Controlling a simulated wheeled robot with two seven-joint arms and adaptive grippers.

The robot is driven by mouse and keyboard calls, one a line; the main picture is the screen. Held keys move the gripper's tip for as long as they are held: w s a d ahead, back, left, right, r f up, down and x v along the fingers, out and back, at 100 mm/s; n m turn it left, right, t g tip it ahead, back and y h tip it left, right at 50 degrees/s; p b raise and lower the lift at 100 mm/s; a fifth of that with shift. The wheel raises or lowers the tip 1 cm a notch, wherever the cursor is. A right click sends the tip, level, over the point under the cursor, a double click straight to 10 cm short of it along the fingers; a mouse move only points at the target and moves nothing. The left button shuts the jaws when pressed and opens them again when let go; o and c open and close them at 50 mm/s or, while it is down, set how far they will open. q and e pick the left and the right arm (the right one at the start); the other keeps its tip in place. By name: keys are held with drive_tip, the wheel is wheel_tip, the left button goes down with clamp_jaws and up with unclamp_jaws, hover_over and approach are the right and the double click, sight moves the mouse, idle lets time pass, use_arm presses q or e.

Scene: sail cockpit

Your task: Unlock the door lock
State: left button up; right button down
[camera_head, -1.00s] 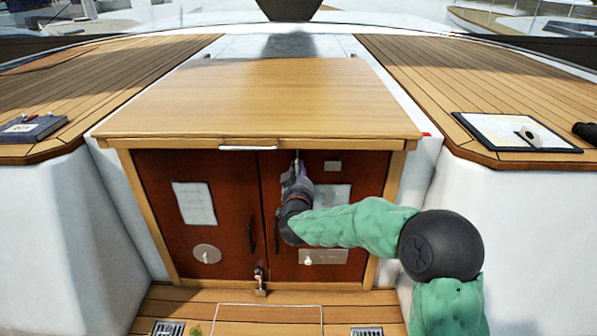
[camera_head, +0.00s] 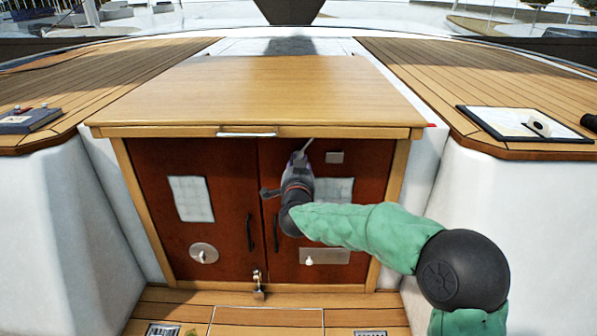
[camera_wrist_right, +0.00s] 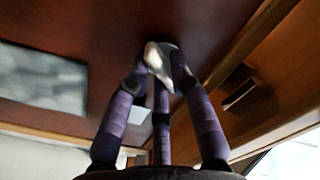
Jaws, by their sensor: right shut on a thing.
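The cabinet (camera_head: 155,205) has two red-brown doors. A small metal lock (camera_head: 258,290) is at the bottom, where the doors meet. My right gripper (camera_head: 302,157) is in front of the upper part of the right door (camera_head: 355,168), well above the lock. Its purple fingers also show in the right wrist view (camera_wrist_right: 160,65), shut on a small shiny metal piece (camera_wrist_right: 153,57). The piece is blurred and partly hidden by the fingertips, so I cannot tell what it is. My left gripper is not in view.
The wooden top (camera_head: 250,85) overhangs the doors, with a silver handle (camera_head: 247,134) on its front edge. Dark door pulls (camera_head: 249,232) flank the seam. Space before the lock is clear.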

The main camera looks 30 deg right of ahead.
drive_tip(key=shift+a+f+m+b, duration=0.1)
drive_tip(key=shift+f+m+b, duration=0.05)
drive_tip(key=shift+m+b, duration=2.3)
drive_tip(key=shift+a+f+m+b, duration=0.15)
drive_tip(key=shift+m+b, duration=1.65)
drive_tip(key=shift+m, duration=1.25)
drive_tip(key=shift+d, duration=0.1)
drive_tip(key=c, duration=1.1)
unclamp_jaws()
drive_tip(key=shift+w, duration=0.1)
drive_tip(key=shift+c, duration=0.2)
drive_tip(key=shift+r, duration=0.15)
drive_tip(key=v, duration=1.2)
